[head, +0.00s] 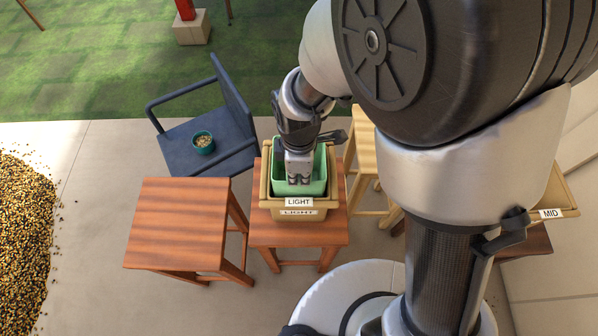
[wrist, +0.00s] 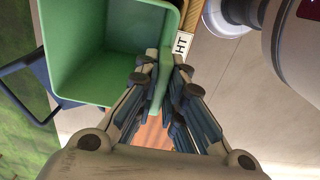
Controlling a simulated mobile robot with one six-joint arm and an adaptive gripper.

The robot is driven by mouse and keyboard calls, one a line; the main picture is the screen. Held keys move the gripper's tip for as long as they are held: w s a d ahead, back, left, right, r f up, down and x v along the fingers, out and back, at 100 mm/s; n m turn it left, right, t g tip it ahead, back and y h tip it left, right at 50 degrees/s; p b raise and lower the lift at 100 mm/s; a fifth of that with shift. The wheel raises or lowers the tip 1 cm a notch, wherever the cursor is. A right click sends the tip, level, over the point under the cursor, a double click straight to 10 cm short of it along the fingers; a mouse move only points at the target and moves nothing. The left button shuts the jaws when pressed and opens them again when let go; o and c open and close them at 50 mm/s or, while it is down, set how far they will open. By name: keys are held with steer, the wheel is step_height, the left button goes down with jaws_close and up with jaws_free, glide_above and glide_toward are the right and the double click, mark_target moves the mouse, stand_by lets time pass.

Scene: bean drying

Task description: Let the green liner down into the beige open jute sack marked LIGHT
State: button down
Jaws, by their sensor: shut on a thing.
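The green liner (head: 318,182) is an open box-shaped tub, upright. It shows at the mouth of the beige sack (head: 266,190) marked LIGHT, which stands on a reddish wooden stool. Sack rim shows around the liner; how deep the liner sits in it I cannot tell. My gripper (head: 298,178) points down over the sack. In the wrist view my gripper (wrist: 166,92) is shut on one wall of the green liner (wrist: 88,75), with a finger on either side. A piece of the sack (wrist: 212,14) and its label show beyond the wall. The liner's underside is hidden.
A second reddish stool (head: 180,215) stands bare at left. A dark blue chair (head: 175,148) holds a small teal bowl (head: 203,142). A pale wooden chair (head: 366,150) is close behind at right. A MID sack (head: 562,190) stands far right. A bean heap (head: 22,240) covers the left floor.

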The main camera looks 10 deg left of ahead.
steer(key=c, duration=1.6)
jaws_free()
step_height(320, 180, up, 12)
steer(key=s+d+r+m+t+b, duration=0.1)
steer(key=d+r+m+t+b, duration=0.3)
steer(key=d+m, duration=0.75)
steer(key=s+d+f+m+b, duration=0.1)
steer(key=s+d+m+b, duration=0.3)
steer(key=s+d+m, duration=0.3)
steer(key=d+m, duration=0.2)
steer(key=d, duration=0.1)
steer(key=shift+s+d+f+b, duration=0.35)
steer(key=shift+d+b, duration=0.05)
